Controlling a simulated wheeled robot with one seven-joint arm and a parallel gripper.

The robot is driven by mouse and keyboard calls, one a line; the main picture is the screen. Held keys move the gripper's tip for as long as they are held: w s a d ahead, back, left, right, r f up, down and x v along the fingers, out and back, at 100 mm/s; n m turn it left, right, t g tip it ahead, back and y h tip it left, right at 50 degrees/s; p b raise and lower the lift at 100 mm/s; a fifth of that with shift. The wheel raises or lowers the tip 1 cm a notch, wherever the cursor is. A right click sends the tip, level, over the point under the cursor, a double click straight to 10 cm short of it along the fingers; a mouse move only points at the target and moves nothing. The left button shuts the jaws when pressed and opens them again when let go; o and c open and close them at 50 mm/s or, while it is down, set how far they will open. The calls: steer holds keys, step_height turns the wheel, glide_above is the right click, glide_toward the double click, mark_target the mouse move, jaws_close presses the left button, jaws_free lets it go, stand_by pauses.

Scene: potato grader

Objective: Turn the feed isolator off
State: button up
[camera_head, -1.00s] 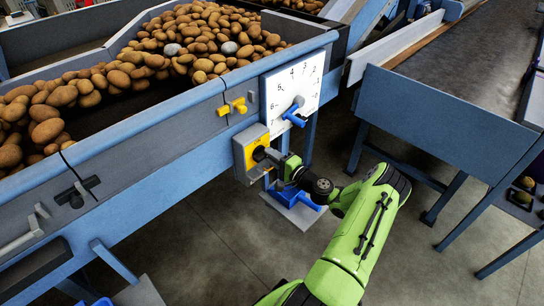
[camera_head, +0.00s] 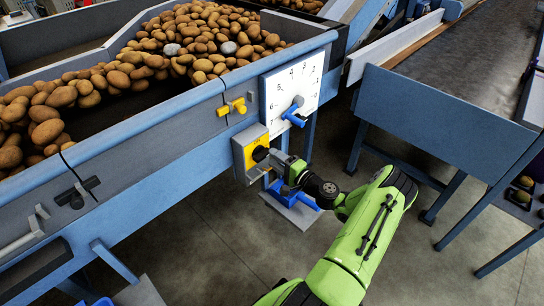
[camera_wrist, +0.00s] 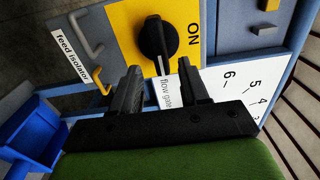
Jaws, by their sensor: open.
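The feed isolator is a yellow plate (camera_wrist: 122,20) on a grey box (camera_head: 239,160) fixed to the blue hopper side. Its black knob (camera_wrist: 157,40) shows a pale stripe that runs down the picture in the wrist view. The word ON is printed to the right of the knob there, and the "feed isolator" label (camera_wrist: 72,55) is at left. My gripper (camera_wrist: 158,82) is open, with its two dark fingers apart. In the wrist view, the fingertips lie just below the knob, one to each side. They appear clear of it. In the head view the gripper partly hides the knob.
A white flow gate dial (camera_head: 292,85) with a blue lever (camera_head: 295,118) is close above right of the isolator. A yellow latch (camera_head: 231,107) is on the hopper (camera_head: 165,125), which holds potatoes. A blue pedal-like part (camera_head: 306,202) is below. Floor is open beneath.

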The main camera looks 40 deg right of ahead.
steer(key=s+p, duration=0.2)
steer(key=s, duration=1.1)
steer(key=shift+s+d, duration=0.2)
steer(key=shift+s, duration=0.1)
